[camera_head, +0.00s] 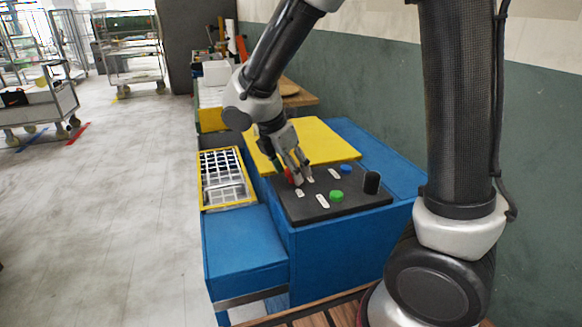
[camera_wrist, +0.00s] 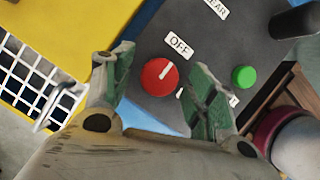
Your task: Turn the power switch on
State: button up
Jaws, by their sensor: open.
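The power switch is a round red knob (camera_wrist: 160,76) with a white pointer line on the dark control panel (camera_head: 310,210). In the wrist view its line points up and right, towards the label OFF (camera_wrist: 179,44). My gripper (camera_wrist: 163,92) is open, with one finger on each side of the knob in the picture. Whether the fingers touch it cannot be told. In the head view the red knob (camera_head: 289,176) is partly hidden by my gripper (camera_head: 297,178), which points down at the panel's left part.
The panel also bears a green button (camera_head: 336,196), a blue button (camera_head: 346,168) and an upright black cylinder (camera_head: 371,182). A yellow plate (camera_head: 325,139) lies behind, and a yellow-rimmed grid tray (camera_head: 203,180) is at the left. The wall (camera_head: 375,95) is at the right.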

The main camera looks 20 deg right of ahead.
jog(key=c, duration=1)
jog(key=shift+m, duration=0.4)
jog(key=m+g, duration=0.1)
jog(key=m, duration=0.3)
jog(key=shift+w+g, duration=0.15)
jog(key=shift+g, duration=0.25)
jog(key=m+g, duration=0.1)
jog(key=m, duration=0.3)
jog(key=shift+w+g, duration=0.15)
jog(key=shift+g, duration=0.25)
jog(key=m+g+y, duration=0.1)
jog(key=m, duration=0.4)
jog(key=m+g+y, duration=0.1)
jog(key=m, duration=0.3)
jog(key=shift+w+d, duration=0.1)
jog(key=shift+y, duration=0.3)
